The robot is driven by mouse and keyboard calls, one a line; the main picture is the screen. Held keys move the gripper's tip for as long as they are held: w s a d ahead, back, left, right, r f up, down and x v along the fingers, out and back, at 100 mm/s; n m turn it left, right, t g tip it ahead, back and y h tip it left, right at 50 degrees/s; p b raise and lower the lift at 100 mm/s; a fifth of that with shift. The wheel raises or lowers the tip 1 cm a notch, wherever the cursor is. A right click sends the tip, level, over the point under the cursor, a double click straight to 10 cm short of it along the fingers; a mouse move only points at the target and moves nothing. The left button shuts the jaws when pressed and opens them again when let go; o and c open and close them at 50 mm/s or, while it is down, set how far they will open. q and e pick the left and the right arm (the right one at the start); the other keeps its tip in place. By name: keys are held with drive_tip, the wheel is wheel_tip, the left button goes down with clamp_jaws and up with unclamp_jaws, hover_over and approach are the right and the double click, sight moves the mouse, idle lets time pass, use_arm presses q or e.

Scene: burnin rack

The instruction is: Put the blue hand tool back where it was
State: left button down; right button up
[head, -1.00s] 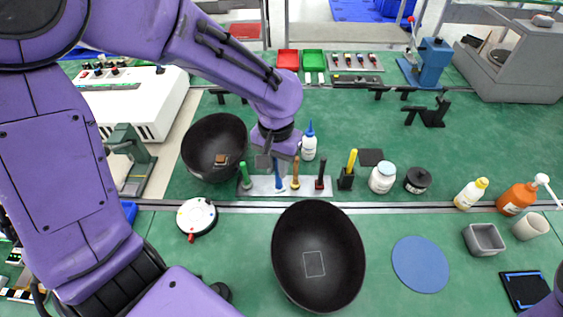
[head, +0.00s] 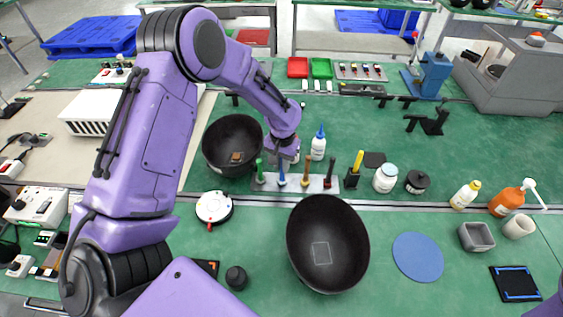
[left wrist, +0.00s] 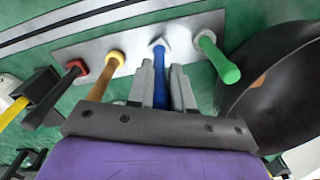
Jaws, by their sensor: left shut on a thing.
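The blue hand tool (head: 282,178) stands in the grey metal rack (head: 318,184), between the green-handled tool (head: 259,171) and the orange-brown-handled tool (head: 307,171). My left gripper (head: 285,157) is directly above the blue tool. In the left wrist view, my left gripper (left wrist: 162,80) is shut on the blue handle (left wrist: 160,85), whose lower end meets a pale collar at the rack (left wrist: 133,52). How deep it sits is hidden. My right gripper is not in view.
A black bowl (head: 222,160) stands close left of the rack, and another (head: 327,250) in front. A white bottle with blue tip (head: 318,148) is just behind. A black holder with a yellow-handled item (head: 354,172) is to the right.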

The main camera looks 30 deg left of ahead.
use_arm(q)
drive_tip(key=c, duration=1)
unclamp_jaws()
drive_tip(key=shift+w+f, duration=0.35)
drive_tip(key=shift+w, duration=0.05)
drive_tip(key=shift+s+r, duration=0.15)
drive_tip(key=shift+s, duration=0.05)
drive_tip(key=shift+r, duration=0.25)
wheel_tip(320, 180, up, 11)
drive_tip(key=shift+d+f+b, duration=0.1)
drive_tip(key=shift+f+b, duration=0.05)
drive_tip(key=shift+b, duration=1.1)
drive_tip(key=shift+w+r, duration=0.1)
drive_tip(key=shift+r, duration=0.4)
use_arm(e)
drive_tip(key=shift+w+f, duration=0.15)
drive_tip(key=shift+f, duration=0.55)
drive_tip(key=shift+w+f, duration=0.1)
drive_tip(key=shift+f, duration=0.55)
